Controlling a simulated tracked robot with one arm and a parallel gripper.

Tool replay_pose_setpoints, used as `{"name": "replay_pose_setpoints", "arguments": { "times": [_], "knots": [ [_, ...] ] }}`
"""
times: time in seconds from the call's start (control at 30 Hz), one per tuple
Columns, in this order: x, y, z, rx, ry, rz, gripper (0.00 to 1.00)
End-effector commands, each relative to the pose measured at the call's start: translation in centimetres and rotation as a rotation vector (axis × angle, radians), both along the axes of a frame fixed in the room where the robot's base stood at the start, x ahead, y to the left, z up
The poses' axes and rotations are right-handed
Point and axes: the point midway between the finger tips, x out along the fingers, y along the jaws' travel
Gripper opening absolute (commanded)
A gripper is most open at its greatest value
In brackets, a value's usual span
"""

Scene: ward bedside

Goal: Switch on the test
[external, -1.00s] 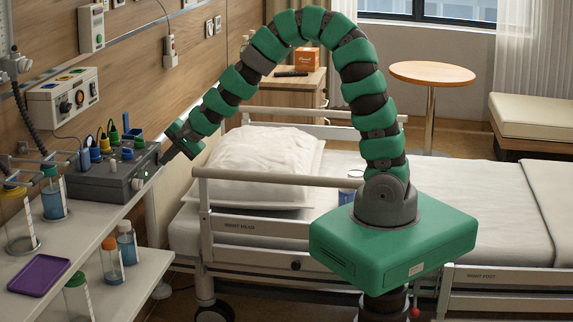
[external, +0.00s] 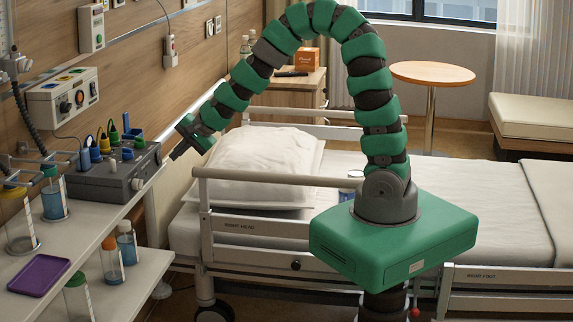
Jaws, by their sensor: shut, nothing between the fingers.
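A grey test unit (external: 108,184) stands on the shelf at the left, with coloured plugs and leads on its top and a small round knob (external: 137,184) on its front end. Its switch is too small to make out, and I cannot tell whether the unit is on. My gripper (external: 173,156) is shut and empty. It is just right of the unit's right end, with a small gap between them, and points left and down toward it.
A white shelf (external: 100,228) holds bottles, a purple tray (external: 38,275) and jars. A wall box (external: 63,97) with coloured sockets hangs above the unit. The bed rail (external: 275,178) and pillow (external: 265,165) are close to the right of my gripper.

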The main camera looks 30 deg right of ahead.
Motion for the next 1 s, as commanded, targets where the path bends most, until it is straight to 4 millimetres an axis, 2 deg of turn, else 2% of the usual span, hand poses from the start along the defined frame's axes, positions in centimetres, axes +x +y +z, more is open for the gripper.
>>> {"name": "replay_pose_setpoints", "arguments": {
  "times": [0.5,0.8,1.0],
  "knots": [
    [-3.8,-4.0,5.5,0.003,-0.005,-0.003,0.0],
    [-5.2,-5.3,7.2,0.002,-0.003,-0.002,0.0],
    [-5.4,-5.5,7.4,0.001,-0.002,-0.002,0.0]
  ]
}}
